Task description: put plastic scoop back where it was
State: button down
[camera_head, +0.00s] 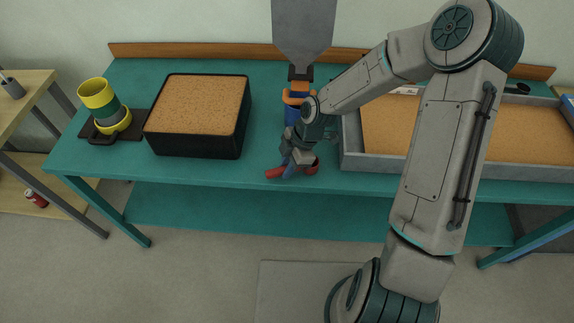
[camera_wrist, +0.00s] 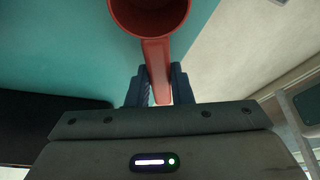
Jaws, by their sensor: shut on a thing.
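The plastic scoop is red, with a round cup and a straight handle. In the wrist view the scoop (camera_wrist: 150,15) shows its cup at the top, and its handle runs down between my fingers. My gripper (camera_wrist: 160,88) is shut on the handle. In the head view my gripper (camera_head: 298,160) is over the front edge of the teal bench, between the black tub and the grey tray. The scoop (camera_head: 275,173) shows there as red parts at the gripper's tip, partly hidden by the fingers. I cannot tell whether it touches the bench.
A black tub (camera_head: 195,146) of tan grains stands left of my gripper. A grey tray (camera_head: 375,163) of similar grains lies right, partly behind my arm. A blue and orange object (camera_head: 292,112) stands behind the gripper. Yellow and green cups (camera_head: 97,93) stand at the bench's left end.

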jog(key=c, duration=1.3)
grip_release()
jog(key=shift+f, duration=0.1)
